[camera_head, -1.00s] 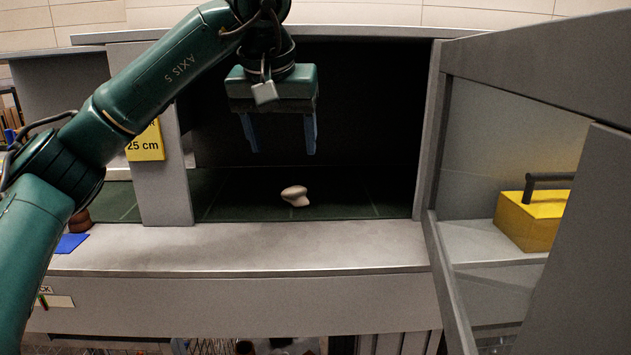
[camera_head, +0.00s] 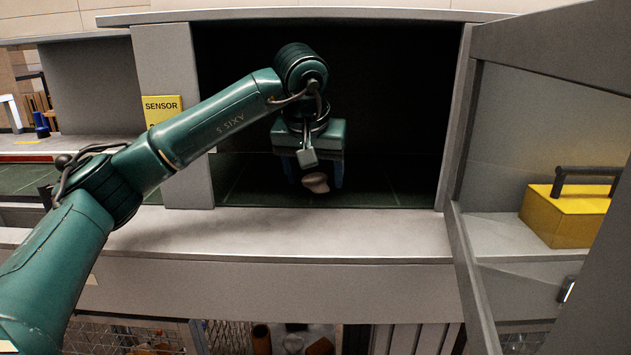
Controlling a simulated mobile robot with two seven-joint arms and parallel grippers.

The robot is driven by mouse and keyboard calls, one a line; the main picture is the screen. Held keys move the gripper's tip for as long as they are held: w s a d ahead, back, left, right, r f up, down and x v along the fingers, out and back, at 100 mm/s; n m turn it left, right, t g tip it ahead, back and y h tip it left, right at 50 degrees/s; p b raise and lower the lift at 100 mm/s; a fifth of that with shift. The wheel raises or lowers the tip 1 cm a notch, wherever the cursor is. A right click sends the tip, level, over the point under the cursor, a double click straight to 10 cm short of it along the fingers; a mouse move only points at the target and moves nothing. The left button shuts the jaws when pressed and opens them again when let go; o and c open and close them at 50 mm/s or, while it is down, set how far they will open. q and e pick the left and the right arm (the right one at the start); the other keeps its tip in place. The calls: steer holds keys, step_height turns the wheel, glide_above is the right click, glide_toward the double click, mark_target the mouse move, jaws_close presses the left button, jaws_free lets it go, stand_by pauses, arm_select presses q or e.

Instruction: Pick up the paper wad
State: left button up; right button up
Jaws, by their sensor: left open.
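The paper wad (camera_head: 316,183) is a small pale, rounded lump on the dark green floor of a dark bay in the grey cabinet. My left gripper (camera_head: 314,178) reaches into the bay from the left and points down. Its two blue fingers stand apart, one on each side of the wad in the picture. I cannot tell whether they touch it. The gripper body is just above the wad. My right gripper is not in view.
A grey post with a yellow sensor sign (camera_head: 163,109) bounds the bay on the left. A grey ledge (camera_head: 300,232) runs in front. An open grey door or panel is at right, with a yellow toolbox (camera_head: 562,215) behind it.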

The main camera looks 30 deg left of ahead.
arm_select(q)
steer(key=shift+w+f, duration=0.25)
steer(key=shift+f, duration=0.25)
steer(key=c, duration=1)
